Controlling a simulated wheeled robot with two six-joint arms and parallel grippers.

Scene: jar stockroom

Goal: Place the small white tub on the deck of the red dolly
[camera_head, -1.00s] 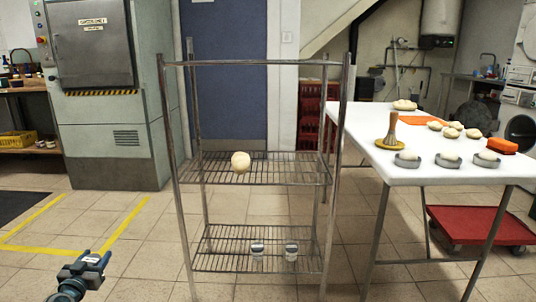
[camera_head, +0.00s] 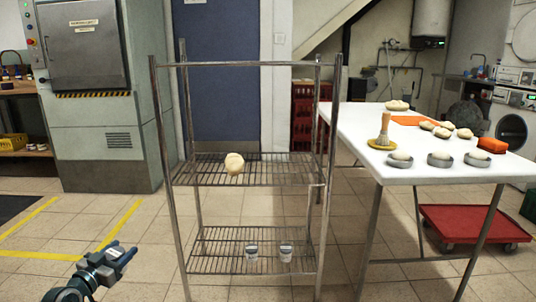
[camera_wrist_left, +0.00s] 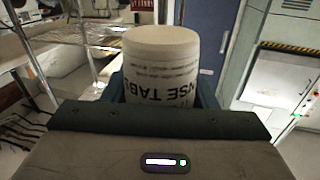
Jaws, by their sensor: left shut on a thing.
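My left gripper (camera_head: 122,257) is at the lower left of the head view, in front of and left of the wire rack, and apart from it. In the left wrist view it is shut on a white tub (camera_wrist_left: 160,62) with dark printed lettering, held between two dark fingers. The tub's lower part is hidden by the gripper body, and it is hard to make out in the head view. The red dolly (camera_head: 473,222) stands on the floor at the right, partly behind the white table's legs, with its deck bare where visible. My right gripper is not in view.
The white table (camera_head: 432,174) carries a brush, grey dishes and dough lumps. Tiled floor is open between rack and table.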

